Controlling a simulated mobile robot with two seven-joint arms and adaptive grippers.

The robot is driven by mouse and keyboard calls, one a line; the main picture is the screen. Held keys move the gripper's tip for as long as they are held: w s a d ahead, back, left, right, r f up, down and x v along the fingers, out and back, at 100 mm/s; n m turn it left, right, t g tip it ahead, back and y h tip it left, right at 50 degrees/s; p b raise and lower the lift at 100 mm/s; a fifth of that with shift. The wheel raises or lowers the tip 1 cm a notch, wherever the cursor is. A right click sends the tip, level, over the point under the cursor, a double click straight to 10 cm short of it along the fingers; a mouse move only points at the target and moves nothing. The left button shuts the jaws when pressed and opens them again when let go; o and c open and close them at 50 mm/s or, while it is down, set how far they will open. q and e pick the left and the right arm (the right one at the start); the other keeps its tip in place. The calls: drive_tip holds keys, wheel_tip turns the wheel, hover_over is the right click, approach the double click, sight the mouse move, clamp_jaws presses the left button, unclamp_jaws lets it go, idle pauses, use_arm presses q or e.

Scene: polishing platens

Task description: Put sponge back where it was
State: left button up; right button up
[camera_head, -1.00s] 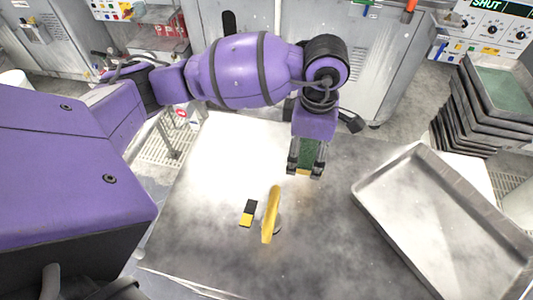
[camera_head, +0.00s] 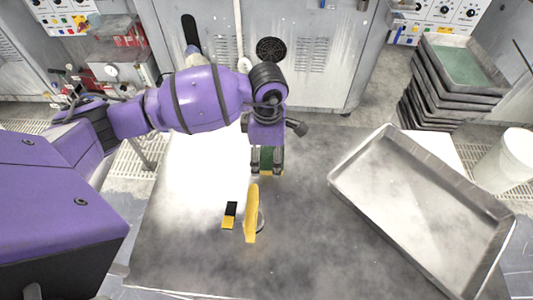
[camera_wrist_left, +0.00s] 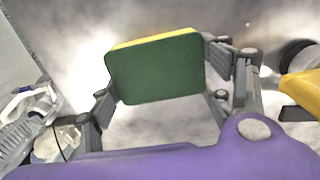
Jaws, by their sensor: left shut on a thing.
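The sponge (camera_wrist_left: 155,70) is a block with a green face and a yellow edge. My left gripper (camera_head: 267,163) is shut on it, with one finger at each side in the left wrist view. In the head view the sponge (camera_head: 266,157) shows between the fingers, over the far part of the metal table (camera_head: 310,250). I cannot tell whether it touches the table. My right gripper is in neither view.
A yellow upright piece with a round part (camera_head: 251,213) and a small black and yellow block (camera_head: 230,215) are on the table, nearer than the gripper. A large metal tray (camera_head: 415,205) lies at right. Stacked trays (camera_head: 455,85) and a white bucket (camera_head: 505,160) stand beyond.

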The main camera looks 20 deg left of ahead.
sight(268, 154)
use_arm(q)
drive_tip(key=shift+f, duration=0.2)
drive_tip(key=o, duration=1.3)
drive_tip(key=shift+o, duration=0.2)
wheel_tip(268, 154, up, 13)
drive_tip(key=shift+f, duration=0.2)
